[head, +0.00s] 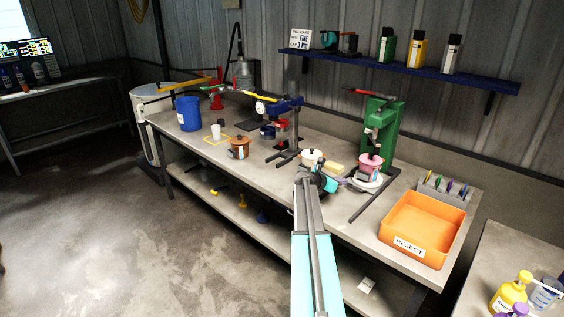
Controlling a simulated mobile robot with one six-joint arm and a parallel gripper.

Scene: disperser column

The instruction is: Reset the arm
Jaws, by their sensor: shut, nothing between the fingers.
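My arm (308,255) reaches up from the bottom of the head view over the front edge of the workbench (350,212). My gripper (343,183) is at its far end, small in the picture, shut and empty. It is to the left of a pink pot (370,166) under the green press (381,130). I cannot tell how far the gripper is from either pot.
An orange REJECT bin (425,228) stands at the bench's right end. A blue stand (285,125), a brown pot (239,147), a white cup (216,131) and a blue bucket (187,113) stand to the left. A blue shelf (400,70) with bottles is above. The left floor is clear.

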